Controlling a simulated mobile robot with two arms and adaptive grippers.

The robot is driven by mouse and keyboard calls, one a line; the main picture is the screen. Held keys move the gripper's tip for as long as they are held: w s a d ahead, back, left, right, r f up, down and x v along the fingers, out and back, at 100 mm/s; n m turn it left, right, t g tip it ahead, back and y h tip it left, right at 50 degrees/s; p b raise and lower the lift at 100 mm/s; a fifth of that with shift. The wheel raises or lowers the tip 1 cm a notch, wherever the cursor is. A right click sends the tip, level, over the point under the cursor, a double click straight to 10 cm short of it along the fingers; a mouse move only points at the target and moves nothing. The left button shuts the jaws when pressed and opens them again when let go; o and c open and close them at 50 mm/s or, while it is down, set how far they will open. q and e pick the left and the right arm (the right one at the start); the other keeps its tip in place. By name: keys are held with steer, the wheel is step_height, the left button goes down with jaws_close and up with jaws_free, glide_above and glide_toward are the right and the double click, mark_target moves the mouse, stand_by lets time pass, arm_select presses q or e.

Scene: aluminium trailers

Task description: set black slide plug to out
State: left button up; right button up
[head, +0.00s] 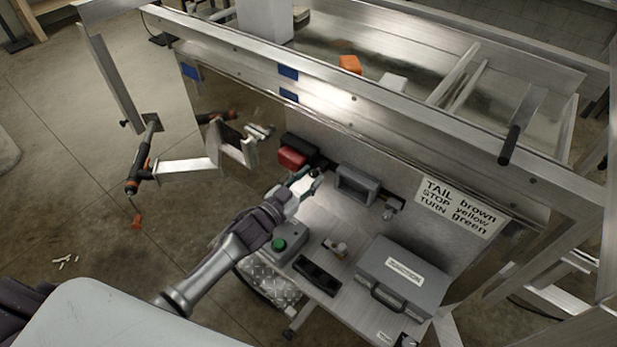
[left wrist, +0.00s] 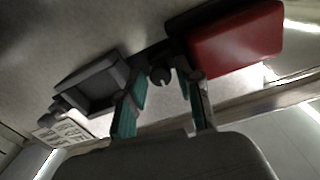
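A small dark piece that looks like the black slide plug (left wrist: 160,76) sits on the panel between a red lamp block (left wrist: 236,40) and a grey open-fronted box (left wrist: 90,88) in the left wrist view. My left gripper (left wrist: 163,88) is open, with its two green-padded fingers on either side of the dark piece. I cannot tell whether they touch it. In the head view my left gripper (head: 304,187) is close to the panel, just below the red lamp block (head: 292,158), and mostly hides the plug. My right gripper is not in view.
The grey box (head: 357,184) is right of the gripper. A small bench below holds a green-button box (head: 280,244), a black tray (head: 317,275) and a grey case (head: 398,274). A wiring label (head: 458,206) is on the panel. The trailer rail (head: 380,102) runs above.

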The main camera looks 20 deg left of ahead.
arm_select(q)
steer(key=shift+c, duration=0.3)
jaws_close()
steer(key=d, duration=0.1)
steer(key=s+d, duration=0.1)
steer(key=d, duration=0.1)
steer(key=shift+s+d, duration=0.1)
steer(key=shift+s, duration=0.05)
jaws_free()
steer(key=shift+o, duration=0.3)
steer(key=shift+d, duration=0.1)
steer(key=v, duration=1.2)
